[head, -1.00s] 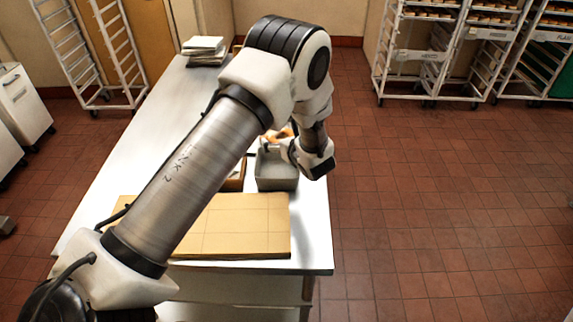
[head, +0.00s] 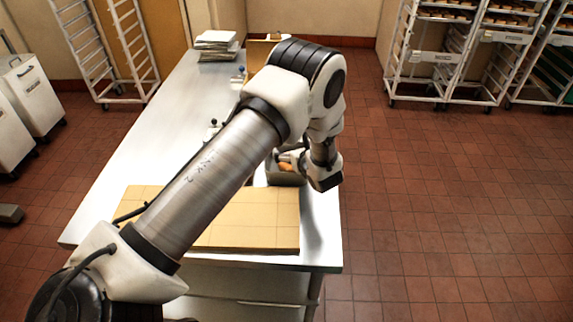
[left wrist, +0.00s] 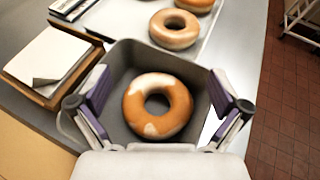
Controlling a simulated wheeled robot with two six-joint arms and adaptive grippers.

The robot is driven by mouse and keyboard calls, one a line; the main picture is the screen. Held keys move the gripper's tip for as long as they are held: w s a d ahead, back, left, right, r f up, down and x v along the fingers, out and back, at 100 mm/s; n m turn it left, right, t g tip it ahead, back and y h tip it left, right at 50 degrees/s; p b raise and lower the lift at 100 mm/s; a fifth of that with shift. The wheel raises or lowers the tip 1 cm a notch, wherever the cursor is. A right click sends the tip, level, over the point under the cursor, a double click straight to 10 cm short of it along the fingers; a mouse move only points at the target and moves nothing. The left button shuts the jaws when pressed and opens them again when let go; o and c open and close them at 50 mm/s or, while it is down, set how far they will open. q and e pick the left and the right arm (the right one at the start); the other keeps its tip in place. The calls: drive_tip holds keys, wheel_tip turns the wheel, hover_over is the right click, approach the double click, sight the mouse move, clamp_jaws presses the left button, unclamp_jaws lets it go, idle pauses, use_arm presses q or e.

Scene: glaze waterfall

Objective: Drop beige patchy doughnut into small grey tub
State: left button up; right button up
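The beige patchy doughnut (left wrist: 157,105), golden brown with pale patches, shows within the walls of the small grey tub (left wrist: 190,70) in the left wrist view. In the head view an orange-brown bit of doughnut (head: 286,166) shows at the grey tub (head: 286,179), partly behind my arm. My left gripper (left wrist: 163,100) has its two fingers wide apart, one on each side of the doughnut, with gaps between. It is at the tub's rim; I cannot tell whether it touches. My right gripper is not in view.
More doughnuts (left wrist: 174,29) lie on a pale tray beyond the tub. A stack with white paper (left wrist: 47,58) is left of it. A flat cardboard piece (head: 250,222) lies on the table's near end. Racks stand across the open tiled floor.

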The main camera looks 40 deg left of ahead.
use_arm(q)
drive_tip(key=v, duration=1.2)
drive_tip(key=shift+f, duration=0.15)
